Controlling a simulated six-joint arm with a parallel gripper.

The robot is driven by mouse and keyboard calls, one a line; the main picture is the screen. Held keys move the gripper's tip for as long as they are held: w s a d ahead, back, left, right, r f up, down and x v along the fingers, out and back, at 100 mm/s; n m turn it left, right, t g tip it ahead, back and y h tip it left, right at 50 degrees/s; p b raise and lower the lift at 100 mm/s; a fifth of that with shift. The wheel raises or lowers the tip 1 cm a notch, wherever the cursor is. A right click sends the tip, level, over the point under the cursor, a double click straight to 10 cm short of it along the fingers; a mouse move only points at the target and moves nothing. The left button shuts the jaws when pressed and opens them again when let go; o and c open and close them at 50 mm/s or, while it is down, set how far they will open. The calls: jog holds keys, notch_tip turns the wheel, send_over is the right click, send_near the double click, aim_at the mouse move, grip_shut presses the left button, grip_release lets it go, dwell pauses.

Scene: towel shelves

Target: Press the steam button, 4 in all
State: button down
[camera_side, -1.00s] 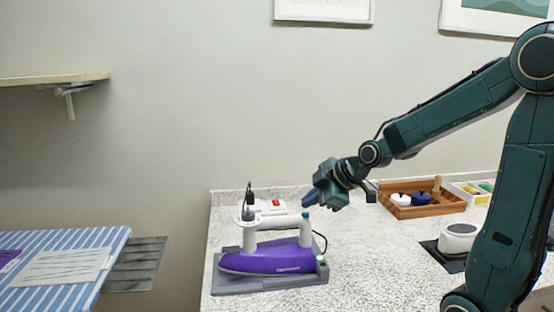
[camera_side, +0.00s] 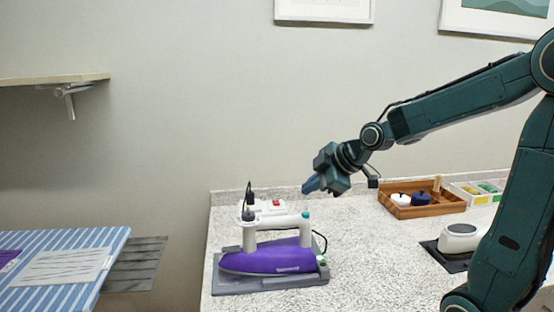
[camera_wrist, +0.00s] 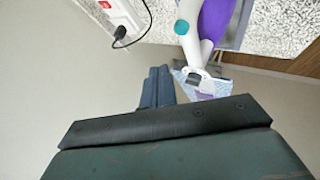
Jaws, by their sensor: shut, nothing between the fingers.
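A purple iron (camera_side: 268,258) with a white handle sits on a grey rest on the speckled counter. A round teal button (camera_side: 305,214) is at the right end of its handle; it also shows in the wrist view (camera_wrist: 181,27). My gripper (camera_side: 306,187) is shut and empty. It hangs in the air above the teal button, apart from it. In the wrist view its closed fingers (camera_wrist: 157,85) point up the picture, with the iron's handle beyond them to the right.
A white power strip with a red switch (camera_side: 276,203) lies behind the iron. A wooden tray (camera_side: 430,208) with lidded pots and a white appliance (camera_side: 459,237) stand to the right. A striped ironing board (camera_side: 70,250) is at the left.

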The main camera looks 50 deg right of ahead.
aim_at(306, 214)
jog(key=shift+r, duration=0.8)
dwell(2.0)
notch_tip(306, 214, up, 4)
jog(key=shift+f, duration=0.1)
dwell(0.3)
jog(key=shift+f, duration=0.15)
jog(key=shift+f, duration=4.3)
jog(key=shift+f, duration=0.5)
